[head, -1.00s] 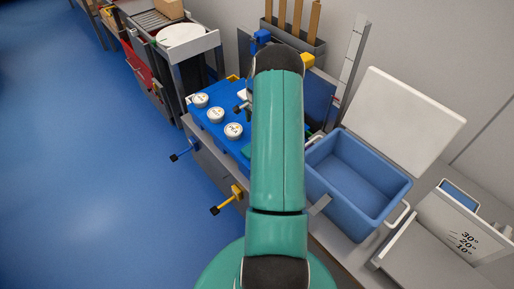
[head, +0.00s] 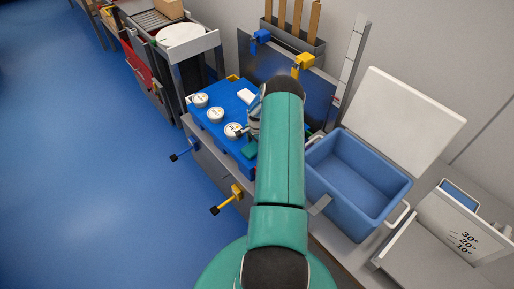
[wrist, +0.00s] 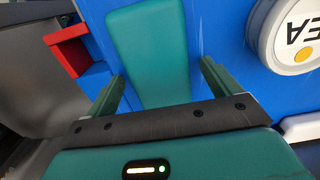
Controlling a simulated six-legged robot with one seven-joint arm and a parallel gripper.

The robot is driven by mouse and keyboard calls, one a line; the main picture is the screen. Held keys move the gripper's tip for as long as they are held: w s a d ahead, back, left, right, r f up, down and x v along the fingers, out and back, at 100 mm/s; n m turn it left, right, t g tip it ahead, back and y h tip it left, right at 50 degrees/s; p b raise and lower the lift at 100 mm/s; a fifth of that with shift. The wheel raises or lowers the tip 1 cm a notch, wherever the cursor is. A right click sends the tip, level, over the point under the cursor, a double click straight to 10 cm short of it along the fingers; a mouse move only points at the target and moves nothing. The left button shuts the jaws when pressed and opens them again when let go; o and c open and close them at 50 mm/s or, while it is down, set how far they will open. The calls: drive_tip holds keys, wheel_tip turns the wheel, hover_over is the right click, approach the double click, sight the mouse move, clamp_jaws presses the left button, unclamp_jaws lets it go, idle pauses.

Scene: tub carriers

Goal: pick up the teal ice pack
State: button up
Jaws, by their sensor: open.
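The teal ice pack (wrist: 147,45) lies on the blue surface in the wrist view, a flat long block running up and down the picture. In the head view a small part of it (head: 249,150) shows beside my arm. My gripper (wrist: 160,78) is open, with one finger on each side of the pack's near end. Both fingers appear apart from the pack, and whether they are level with it is hard to tell. My gripper is mostly hidden by my arm in the head view.
A white-lidded round tub (wrist: 292,35) is right of my gripper; several such tubs (head: 215,115) stand on the blue carrier (head: 206,126). A red block (wrist: 66,48) is left of the pack. An open blue tub (head: 350,180) with a white lid (head: 403,120) stands right of my arm.

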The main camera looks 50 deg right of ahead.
drive_tip(key=shift+f, duration=0.1)
drive_tip(key=c, duration=1.2)
drive_tip(key=shift+c, duration=0.3)
